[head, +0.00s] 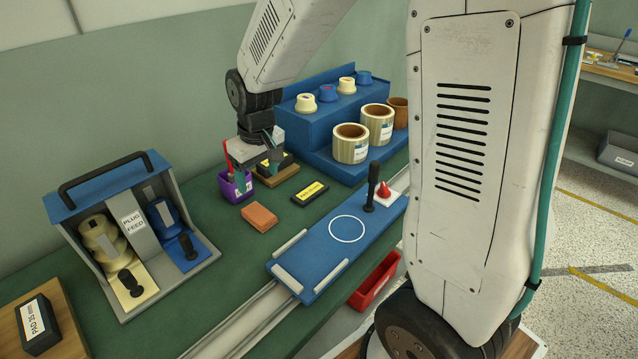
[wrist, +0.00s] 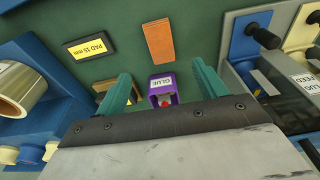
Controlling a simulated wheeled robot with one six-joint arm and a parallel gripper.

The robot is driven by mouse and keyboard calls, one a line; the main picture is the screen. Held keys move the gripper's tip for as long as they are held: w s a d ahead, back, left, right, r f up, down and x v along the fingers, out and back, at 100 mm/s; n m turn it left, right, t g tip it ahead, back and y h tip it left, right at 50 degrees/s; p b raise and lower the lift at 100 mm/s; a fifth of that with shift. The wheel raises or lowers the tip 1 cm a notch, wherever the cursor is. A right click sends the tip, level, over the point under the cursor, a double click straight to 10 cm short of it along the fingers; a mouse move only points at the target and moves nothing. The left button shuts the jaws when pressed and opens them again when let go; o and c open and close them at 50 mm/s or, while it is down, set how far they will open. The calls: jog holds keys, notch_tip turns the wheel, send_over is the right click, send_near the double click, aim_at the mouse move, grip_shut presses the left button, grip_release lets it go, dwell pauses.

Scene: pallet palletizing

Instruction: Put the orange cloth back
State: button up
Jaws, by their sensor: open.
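The orange cloth (head: 260,217) lies as a small flat folded block on the green bench, in front of the purple cup. It also shows in the wrist view (wrist: 159,42), at the top, beyond my fingertips. My gripper (head: 258,168) is open and points down near the purple cup (head: 235,187). In the wrist view, my two green fingers (wrist: 161,88) stand apart with the purple GLUE cup (wrist: 162,91) seen between them. Nothing is held. The cloth is apart from the gripper.
A black pad box (head: 310,192) lies right of the cloth. A blue board (head: 325,250) with a white circle lies in front. The plug feed stand (head: 133,222) is at left, a blue stepped rack (head: 318,145) with rolls behind. Green bench around the cloth is clear.

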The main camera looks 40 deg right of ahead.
jog(key=s+r, duration=0.4)
jog(key=s, duration=0.5)
jog(key=s+d+r+m, duration=0.1)
jog(key=s+r, duration=0.3)
jog(key=s, duration=0.5)
jog(key=s+d+r+m, duration=0.1)
jog(key=s+r, duration=0.4)
jog(key=s, duration=0.4)
jog(key=shift+s+d, duration=0.15)
jog(key=shift+d, duration=0.05)
jog(key=shift+c, duration=0.3)
